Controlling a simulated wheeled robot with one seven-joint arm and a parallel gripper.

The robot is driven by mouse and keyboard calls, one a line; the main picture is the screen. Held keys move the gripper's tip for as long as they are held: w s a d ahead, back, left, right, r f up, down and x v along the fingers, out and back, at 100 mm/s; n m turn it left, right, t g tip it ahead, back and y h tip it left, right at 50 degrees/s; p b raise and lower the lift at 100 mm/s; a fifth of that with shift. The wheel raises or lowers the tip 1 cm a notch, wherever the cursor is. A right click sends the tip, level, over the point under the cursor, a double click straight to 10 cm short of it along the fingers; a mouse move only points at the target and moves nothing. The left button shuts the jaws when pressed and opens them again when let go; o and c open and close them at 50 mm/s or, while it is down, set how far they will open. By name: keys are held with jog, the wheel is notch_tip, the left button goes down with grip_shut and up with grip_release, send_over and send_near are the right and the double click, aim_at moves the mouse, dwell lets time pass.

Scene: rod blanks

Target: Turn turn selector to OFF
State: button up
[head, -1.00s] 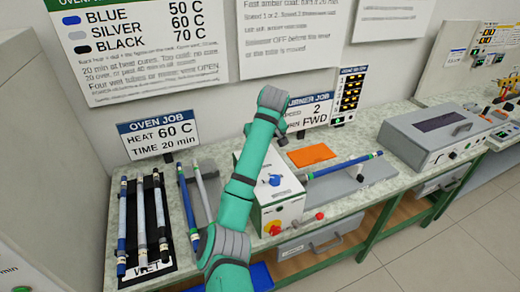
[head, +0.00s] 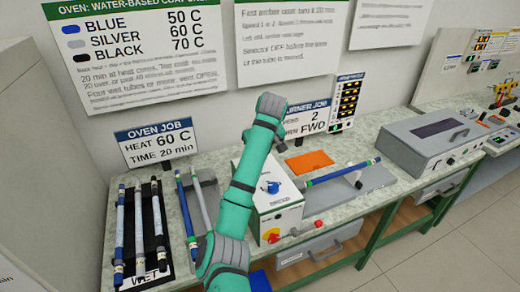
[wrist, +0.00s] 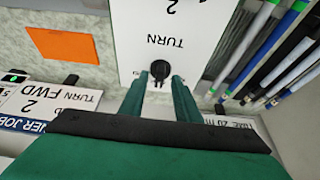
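The turn selector (wrist: 160,70) is a black knob on the white face of the turner box, beside the printed word TURN, which appears upside down in the wrist view. My gripper (wrist: 160,80) is open, with one green finger on each side of the knob's near end. I cannot tell whether the fingers touch it. In the head view the white turner box (head: 283,212) stands on the bench with a blue knob (head: 272,187) on its face. My arm hides the gripper and the black selector there. The selector's setting is not readable.
A blue tube (head: 338,173) lies across supports right of the box. Coated tubes rest on a black rack (head: 165,258) at left, with more tubes beside my arm. An orange sheet (head: 308,162) lies behind.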

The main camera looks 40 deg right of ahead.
jog(key=v, duration=1)
jog(key=shift+r, duration=0.15)
dwell(0.4)
